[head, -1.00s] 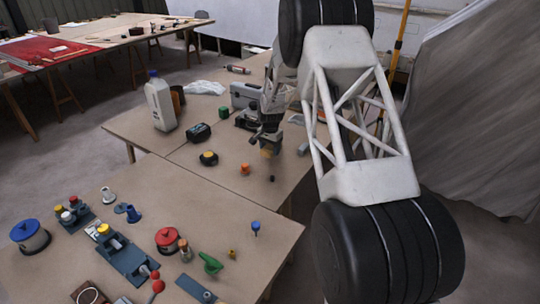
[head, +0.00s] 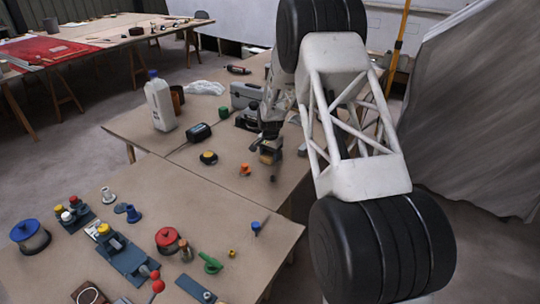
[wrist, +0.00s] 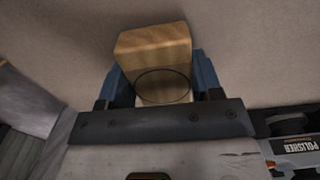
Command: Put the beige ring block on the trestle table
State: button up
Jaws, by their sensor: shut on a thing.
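The beige ring block (wrist: 155,60) is a wood-coloured block held between the two blue fingers of my gripper (wrist: 162,88) in the wrist view. A round dark outline shows on its near face. In the head view my gripper (head: 268,148) points down over the middle table (head: 222,172), with the block (head: 266,158) at its tip. I cannot tell how high the block is above this table. Brown-topped tables join here, and another with splayed trestle legs (head: 140,38) stands at the far left; which one is meant is unclear.
An orange knob (head: 245,169) and a black-and-yellow round piece (head: 208,158) lie left of my gripper. A white jug (head: 160,103) and grey toolbox (head: 245,95) stand farther back. The near table (head: 190,215) is crowded at the left.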

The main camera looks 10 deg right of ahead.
aim_at(270, 154)
jog(key=o, duration=1)
jog(key=shift+f, duration=0.1)
jog(key=shift+c, duration=0.2)
notch_tip(270, 154, up, 12)
dwell(0.7)
